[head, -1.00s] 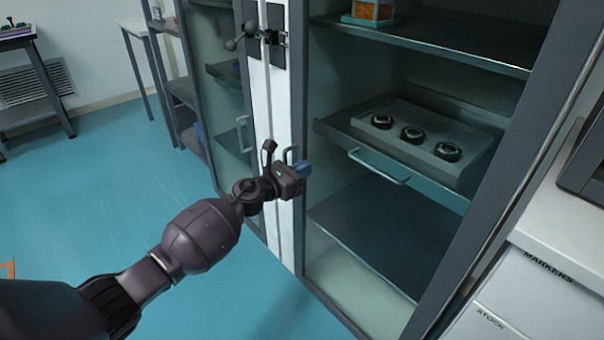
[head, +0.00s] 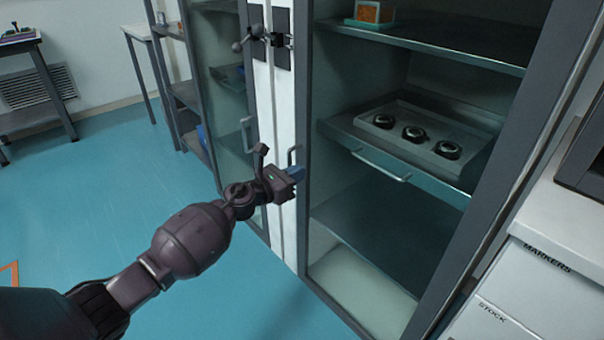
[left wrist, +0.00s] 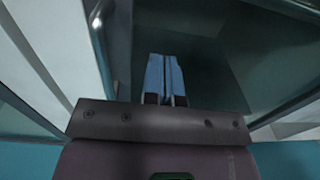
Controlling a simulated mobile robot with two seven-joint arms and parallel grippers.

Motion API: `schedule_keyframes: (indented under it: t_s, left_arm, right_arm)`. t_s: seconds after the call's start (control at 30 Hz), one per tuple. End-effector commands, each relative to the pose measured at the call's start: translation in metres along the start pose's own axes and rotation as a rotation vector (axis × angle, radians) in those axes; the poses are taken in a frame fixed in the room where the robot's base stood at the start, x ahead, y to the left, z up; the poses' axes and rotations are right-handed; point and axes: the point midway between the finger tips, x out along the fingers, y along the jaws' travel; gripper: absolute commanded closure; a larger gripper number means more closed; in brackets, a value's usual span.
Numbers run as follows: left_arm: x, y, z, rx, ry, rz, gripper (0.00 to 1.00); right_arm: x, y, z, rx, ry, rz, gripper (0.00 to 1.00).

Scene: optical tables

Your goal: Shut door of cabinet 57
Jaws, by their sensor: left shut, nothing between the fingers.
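A grey-framed cabinet door (head: 302,115) with a large glass pane stands at the centre of the head view. A pale bar handle (head: 294,155) is on its left edge. No number 57 is readable, and I cannot tell whether the door is fully shut or slightly ajar. My left gripper (head: 297,174) is just below the handle, in front of the door frame. Its blue fingertips, also in the left wrist view (left wrist: 165,78), are together with nothing between them. Whether they touch the door is unclear. My right gripper is not in view.
Inside the cabinet are a pull-out tray (head: 450,179) with several dark round parts and an orange box (head: 375,11). A latch (head: 280,40) sits above the handle. A second glass cabinet (head: 215,50) adjoins on the left, white drawers (head: 545,270) on the right.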

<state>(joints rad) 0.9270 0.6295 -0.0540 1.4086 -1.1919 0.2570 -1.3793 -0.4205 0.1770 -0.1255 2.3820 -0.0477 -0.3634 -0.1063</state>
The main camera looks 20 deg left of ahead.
Motion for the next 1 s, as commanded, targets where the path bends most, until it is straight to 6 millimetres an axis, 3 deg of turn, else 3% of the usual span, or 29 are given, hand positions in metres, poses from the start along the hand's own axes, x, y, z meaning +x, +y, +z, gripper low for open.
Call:
schedule_keyframes:
  t_s: [0.5,0.7,1.0]
  left_arm:
    - [-0.083,-0.003,-0.002,-0.001,0.003,-0.001,1.00]
    - [-0.097,-0.004,-0.002,-0.001,0.003,-0.002,1.00]
    - [-0.100,-0.003,-0.003,-0.001,0.004,-0.002,1.00]
  right_arm:
    - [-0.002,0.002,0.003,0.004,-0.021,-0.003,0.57]
    - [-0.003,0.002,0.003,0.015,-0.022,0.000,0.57]
    - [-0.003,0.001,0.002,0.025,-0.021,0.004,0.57]
